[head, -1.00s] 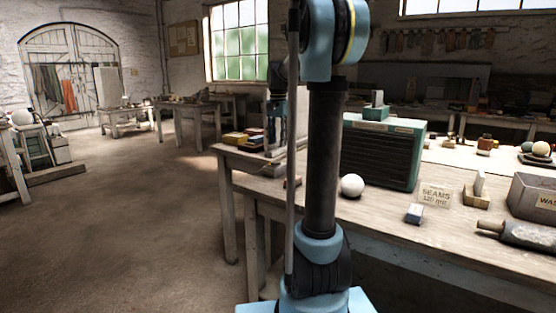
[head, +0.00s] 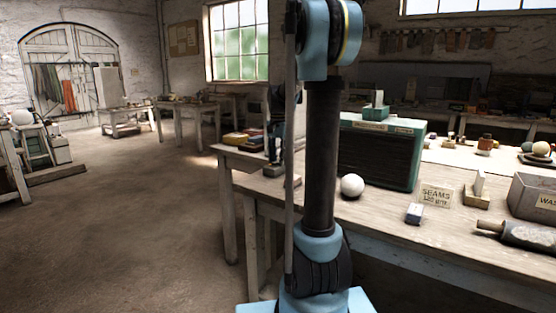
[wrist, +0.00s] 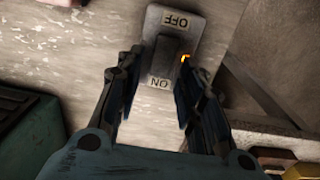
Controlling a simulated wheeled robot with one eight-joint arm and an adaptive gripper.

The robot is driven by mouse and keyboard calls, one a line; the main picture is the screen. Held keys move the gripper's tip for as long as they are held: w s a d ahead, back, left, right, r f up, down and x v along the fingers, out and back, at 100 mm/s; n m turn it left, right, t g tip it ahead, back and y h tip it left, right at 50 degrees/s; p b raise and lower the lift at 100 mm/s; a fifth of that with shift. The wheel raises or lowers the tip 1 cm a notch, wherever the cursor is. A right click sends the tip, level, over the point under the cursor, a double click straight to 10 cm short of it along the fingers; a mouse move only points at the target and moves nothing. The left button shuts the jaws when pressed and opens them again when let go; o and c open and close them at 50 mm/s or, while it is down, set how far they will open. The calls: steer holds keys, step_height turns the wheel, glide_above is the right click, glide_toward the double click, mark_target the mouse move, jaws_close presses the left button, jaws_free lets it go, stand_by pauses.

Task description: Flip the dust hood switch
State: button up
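The switch (wrist: 177,20) is a grey plate with a dark rocker (wrist: 170,58), in the wrist view at top centre. Its OFF label is at the far end and its ON label at the near end, both upside down. A small orange glow shows right of the rocker, by the right fingertip. My gripper (wrist: 162,58) is open, with one finger on each side of the rocker and nothing held. I cannot tell whether it touches the switch. In the head view my gripper (head: 276,158) is low over the bench, partly behind my arm.
A green slatted box (head: 380,155) stands on the bench right of my arm, with a white sphere (head: 352,186) in front. Stacked coloured boxes (head: 243,138) lie left of my gripper. A SEAMS sign (head: 436,195) and a grey bin (head: 530,190) stand at right.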

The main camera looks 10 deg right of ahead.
jaws_close()
steer(key=shift+s+a, duration=0.1)
steer(key=shift+s+a+r+t+h, duration=0.1)
steer(key=shift+s+a+t+h, duration=0.1)
steer(key=shift+t+h, duration=0.4)
steer(key=shift+s+a+r+t+h, duration=0.15)
steer(key=shift+t+h, duration=0.85)
steer(key=shift+o, duration=1.6)
jaws_free()
